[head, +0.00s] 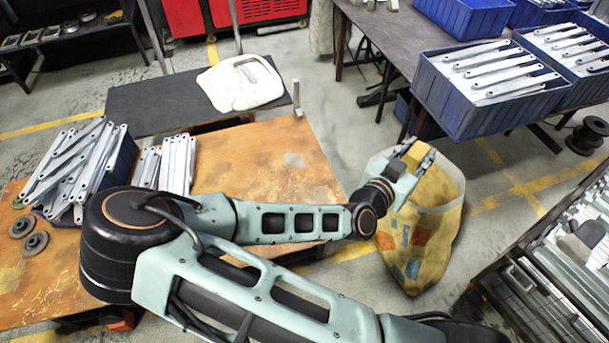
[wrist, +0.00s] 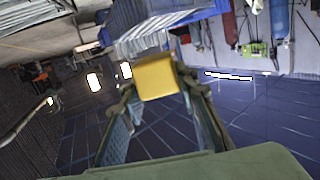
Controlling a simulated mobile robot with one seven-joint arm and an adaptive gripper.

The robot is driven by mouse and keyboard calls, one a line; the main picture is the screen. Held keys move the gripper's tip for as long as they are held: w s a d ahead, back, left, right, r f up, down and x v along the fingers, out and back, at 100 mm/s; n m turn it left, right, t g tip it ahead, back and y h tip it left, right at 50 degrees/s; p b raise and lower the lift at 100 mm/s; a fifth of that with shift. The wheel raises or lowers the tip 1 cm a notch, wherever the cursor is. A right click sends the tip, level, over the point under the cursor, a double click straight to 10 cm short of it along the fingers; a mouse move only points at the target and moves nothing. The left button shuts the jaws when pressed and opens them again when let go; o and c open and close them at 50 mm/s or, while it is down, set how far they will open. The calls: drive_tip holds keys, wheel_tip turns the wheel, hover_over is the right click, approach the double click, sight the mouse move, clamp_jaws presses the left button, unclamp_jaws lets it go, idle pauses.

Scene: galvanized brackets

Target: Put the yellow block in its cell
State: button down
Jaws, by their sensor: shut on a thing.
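The yellow block (wrist: 157,78) shows in the wrist view, held between the two fingertips of my gripper (wrist: 158,92). It faces the camera and looks slightly tilted. In the head view, my gripper (head: 418,157) is right of the middle, and a yellow patch of the block (head: 412,154) shows between its fingers. The fingers are shut on the block and held up in the air, overlapping the top of a yellow bag in the picture. I cannot make out the block's cell in either view.
The patched yellow bag (head: 432,245) stands on the floor behind my gripper. Blue bins of metal brackets (head: 482,119) sit at the upper right. A rusty orange table (head: 270,165) with bracket stacks is at left. A metal rack (head: 560,265) stands at lower right.

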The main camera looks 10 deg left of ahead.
drive_tip(key=a+f+n+t+y+b, duration=0.2)
drive_tip(key=a+f+n+y+b, duration=0.55)
drive_tip(key=a+f+b, duration=1.1)
drive_tip(key=s+a+f+n+g+y+b, duration=0.1)
drive_tip(key=s+a+f+n+y+b, duration=0.1)
drive_tip(key=a+f, duration=0.8)
drive_tip(key=s+a+f+n+g+y+b, duration=0.1)
drive_tip(key=s+a+f+y+b, duration=0.4)
drive_tip(key=a+f, duration=0.5)
wheel_tip(320, 180, down, 3)
drive_tip(key=shift+s+a+f+n+y, duration=0.15)
drive_tip(key=shift+s+a+n+y, duration=0.15)
drive_tip(key=shift+s+n+y, duration=0.55)
drive_tip(key=shift+b, duration=0.3)
